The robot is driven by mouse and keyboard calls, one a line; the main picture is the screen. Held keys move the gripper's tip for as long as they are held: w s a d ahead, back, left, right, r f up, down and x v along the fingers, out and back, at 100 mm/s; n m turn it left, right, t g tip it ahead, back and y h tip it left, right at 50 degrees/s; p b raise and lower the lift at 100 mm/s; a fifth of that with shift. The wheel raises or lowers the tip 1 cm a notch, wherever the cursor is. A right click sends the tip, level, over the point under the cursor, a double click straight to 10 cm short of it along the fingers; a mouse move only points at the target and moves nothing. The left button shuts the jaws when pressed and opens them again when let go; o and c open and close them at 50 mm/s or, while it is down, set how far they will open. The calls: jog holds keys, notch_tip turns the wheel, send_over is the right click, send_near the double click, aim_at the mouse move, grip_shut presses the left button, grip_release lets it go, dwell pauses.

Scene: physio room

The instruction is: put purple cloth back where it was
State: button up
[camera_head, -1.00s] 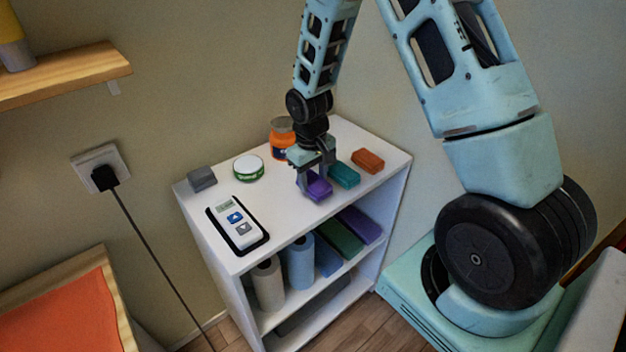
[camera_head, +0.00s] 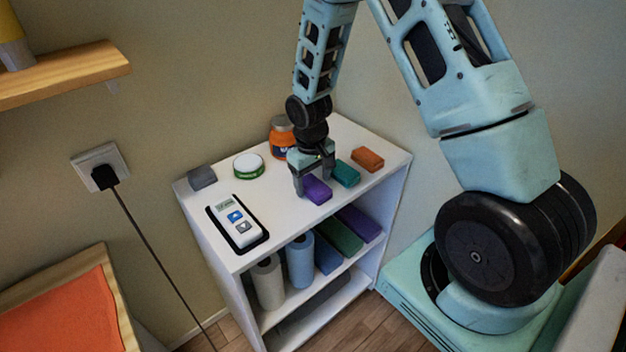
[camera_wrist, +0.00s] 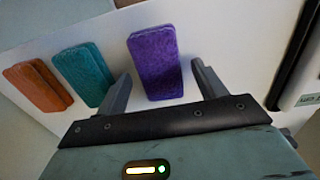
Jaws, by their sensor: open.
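The purple cloth (camera_head: 316,190) is a small folded block lying on the white top of the shelf unit, near its front edge. It also shows in the wrist view (camera_wrist: 155,62), flat on the white surface. My gripper (camera_head: 313,190) is just above the shelf top, pointing down at the cloth. In the wrist view my gripper (camera_wrist: 163,85) is open, with one finger on each side of the cloth's near end and gaps between. The teal cloth (camera_head: 345,174) lies right of the purple one, and the orange cloth (camera_head: 368,160) lies beyond it.
On the white shelf top (camera_head: 290,222) stand an orange jar (camera_head: 283,140), a green-rimmed tin (camera_head: 248,166), a grey block (camera_head: 202,178) and a device on a black tray (camera_head: 238,224). Rolls and folded mats fill the shelf below. A wall shelf (camera_head: 70,75) is at upper left.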

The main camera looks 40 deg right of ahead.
aim_at(311, 184)
notch_tip(311, 184, up, 11)
jog(key=b, duration=0.2)
jog(key=s+a+r+n, duration=0.1)
jog(key=s+a+r, duration=0.15)
jog(key=a, duration=0.35)
jog(key=s+a+r+n, duration=0.1)
jog(key=s+a+r, duration=0.15)
jog(key=a, duration=0.45)
jog(key=s+a+r+n, duration=0.1)
jog(key=s+a+n, duration=0.1)
jog(key=s+a, duration=0.3)
jog(key=s+a+n+y, duration=0.1)
jog(key=s+a+n, duration=0.2)
jog(key=s, duration=1.1)
jog(key=a, duration=0.3)
jog(key=shift+s+a+r, duration=0.15)
jog(key=shift+s+r, duration=0.15)
jog(key=shift+r, duration=0.1)
